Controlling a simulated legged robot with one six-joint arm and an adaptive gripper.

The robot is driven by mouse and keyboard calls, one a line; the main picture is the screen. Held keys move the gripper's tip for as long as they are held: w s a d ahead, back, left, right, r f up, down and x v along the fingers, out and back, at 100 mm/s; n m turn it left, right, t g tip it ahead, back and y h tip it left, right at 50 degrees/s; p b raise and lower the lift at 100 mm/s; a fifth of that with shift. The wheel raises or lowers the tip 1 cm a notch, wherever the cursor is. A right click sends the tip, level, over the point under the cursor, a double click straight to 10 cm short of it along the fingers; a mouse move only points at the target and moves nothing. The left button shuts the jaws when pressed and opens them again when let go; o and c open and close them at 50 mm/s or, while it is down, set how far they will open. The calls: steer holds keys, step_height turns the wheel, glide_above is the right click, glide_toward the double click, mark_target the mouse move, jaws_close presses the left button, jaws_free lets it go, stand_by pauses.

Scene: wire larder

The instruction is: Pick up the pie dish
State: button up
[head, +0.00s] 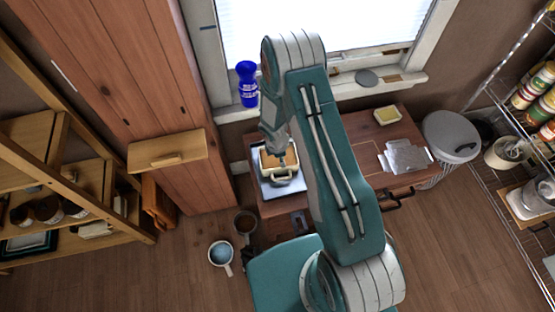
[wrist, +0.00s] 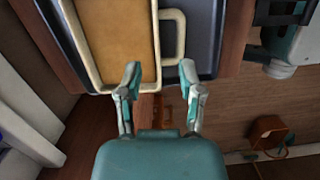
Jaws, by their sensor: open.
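The pie dish (head: 287,177) is a cream rectangular dish with a brown filling, resting on a dark-rimmed tray (head: 268,189) on the wooden cabinet. In the wrist view the dish (wrist: 152,72) fills the upper left, and its loop handle (wrist: 181,38) sticks out to the right over the tray (wrist: 205,45). My gripper (head: 282,158) is above the dish in the head view and partly hides it. In the wrist view my gripper (wrist: 160,78) is open and empty, its fingertips apart near the dish's handle side. The height gap to the dish is hard to tell.
A blue bottle (head: 247,85) stands on the windowsill. A butter-like yellow block (head: 387,115) and a grey metal piece (head: 405,157) lie on the cabinet to the right. A lidded bin (head: 450,135) stands beside it. A pan (head: 221,254) lies on the floor.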

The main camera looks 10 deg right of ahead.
mark_target(280, 168)
steer(key=f, duration=0.6)
steer(key=shift+w+a+f, duration=0.2)
steer(key=shift+a+f, duration=0.15)
steer(key=shift+f, duration=0.05)
steer(key=shift+d+f, duration=0.2)
steer(key=shift+d, duration=0.05)
steer(key=shift+a+f, duration=0.1)
steer(key=shift+a, duration=0.1)
steer(key=shift+c, duration=0.3)
steer(key=shift+d, duration=0.1)
jaws_close()
